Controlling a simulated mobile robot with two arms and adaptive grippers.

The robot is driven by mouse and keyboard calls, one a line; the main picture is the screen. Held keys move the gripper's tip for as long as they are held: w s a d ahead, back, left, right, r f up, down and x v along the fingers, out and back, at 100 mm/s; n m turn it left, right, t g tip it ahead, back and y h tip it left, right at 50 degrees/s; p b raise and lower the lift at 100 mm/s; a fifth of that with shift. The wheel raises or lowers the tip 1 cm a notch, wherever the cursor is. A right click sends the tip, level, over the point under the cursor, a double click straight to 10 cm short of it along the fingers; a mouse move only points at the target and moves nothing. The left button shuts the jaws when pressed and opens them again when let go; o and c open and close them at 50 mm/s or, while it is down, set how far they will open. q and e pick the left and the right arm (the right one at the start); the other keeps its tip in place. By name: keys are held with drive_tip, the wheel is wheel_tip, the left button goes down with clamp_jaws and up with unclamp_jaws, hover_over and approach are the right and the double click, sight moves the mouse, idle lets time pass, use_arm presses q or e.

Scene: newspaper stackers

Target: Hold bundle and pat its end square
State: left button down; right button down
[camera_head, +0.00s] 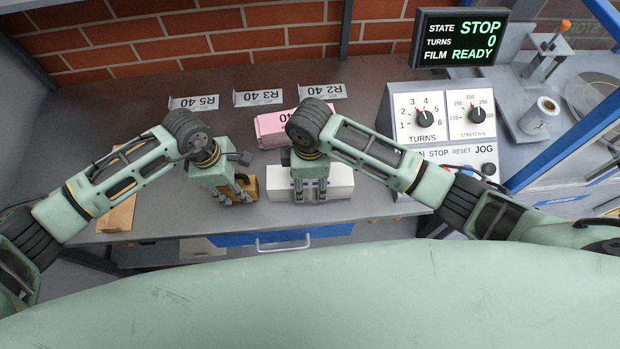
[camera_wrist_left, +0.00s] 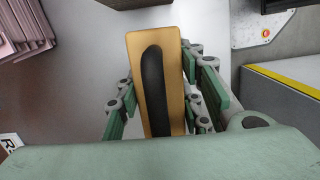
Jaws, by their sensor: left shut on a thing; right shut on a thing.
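My left gripper (camera_head: 237,198) is shut on a wooden block with a black grip (camera_head: 250,185), on the worktop just left of the white bundle. In the left wrist view this wooden block (camera_wrist_left: 176,75) stands between the fingers (camera_wrist_left: 162,98). My right gripper (camera_head: 310,190) is shut on a white bundle (camera_head: 342,182) near the worktop's front edge and covers its middle. A small gap appears between the block and the bundle's left end. Whether the bundle's sheets are even at that end cannot be made out.
A pink bundle (camera_head: 268,126) lies behind, partly hidden by my right arm. A control box (camera_head: 443,120) stands to the right. A wooden piece (camera_head: 118,216) lies at left.

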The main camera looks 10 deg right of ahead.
use_arm(q)
drive_tip(key=shift+a, duration=0.25)
use_arm(e)
drive_tip(key=shift+a, duration=0.15)
use_arm(q)
drive_tip(key=shift+r, duration=0.15)
drive_tip(key=shift+r, duration=3.4)
use_arm(e)
drive_tip(key=c, duration=0.6)
unclamp_jaws()
drive_tip(key=shift+c, duration=0.2)
